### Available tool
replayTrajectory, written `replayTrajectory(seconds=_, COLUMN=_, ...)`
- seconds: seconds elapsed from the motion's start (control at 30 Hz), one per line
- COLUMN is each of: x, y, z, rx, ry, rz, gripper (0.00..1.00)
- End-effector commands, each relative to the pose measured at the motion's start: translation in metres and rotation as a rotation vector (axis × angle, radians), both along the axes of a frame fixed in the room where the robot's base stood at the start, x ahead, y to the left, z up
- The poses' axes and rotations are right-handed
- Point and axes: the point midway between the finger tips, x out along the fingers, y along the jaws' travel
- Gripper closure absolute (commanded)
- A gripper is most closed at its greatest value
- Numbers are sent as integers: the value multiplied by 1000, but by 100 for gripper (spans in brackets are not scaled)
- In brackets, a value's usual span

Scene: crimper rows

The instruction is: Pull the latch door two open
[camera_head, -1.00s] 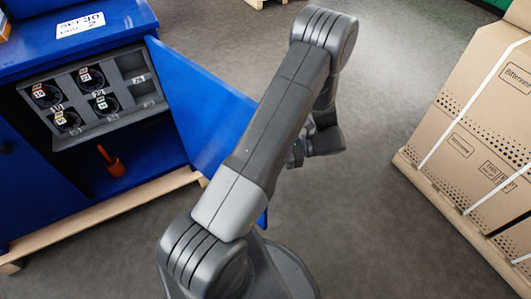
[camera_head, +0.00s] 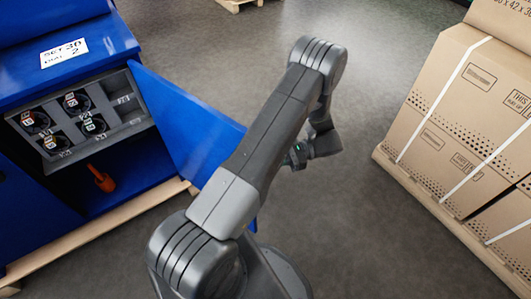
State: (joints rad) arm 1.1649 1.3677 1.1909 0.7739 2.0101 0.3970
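The blue cabinet (camera_head: 112,37) stands at the left with a label marked 2 (camera_head: 64,53) on its top. Its blue door (camera_head: 180,118) is swung out from the right side of the opening, standing well open. My arm crosses in front of the door's outer part. My gripper (camera_head: 298,156) is to the right of the door, over the floor, partly hidden behind my arm. I cannot see its fingers clearly, and any contact with the door is hidden.
Inside the cabinet a grey rack (camera_head: 122,100) holds several round dark items, with an orange object (camera_head: 102,179) below. Strapped cardboard boxes (camera_head: 455,130) stand on a pallet at the right. Grey floor (camera_head: 345,215) lies clear between cabinet and boxes.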

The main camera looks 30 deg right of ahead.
Motion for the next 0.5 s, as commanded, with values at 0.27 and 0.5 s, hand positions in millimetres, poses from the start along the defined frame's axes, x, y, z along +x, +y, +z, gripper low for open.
replayTrajectory(seconds=0.27, x=-2, y=-6, z=1, rx=1, ry=1, rz=1, gripper=70)
replayTrajectory(seconds=0.5, x=-3, y=-7, z=-1, rx=-1, ry=0, rz=1, gripper=70)
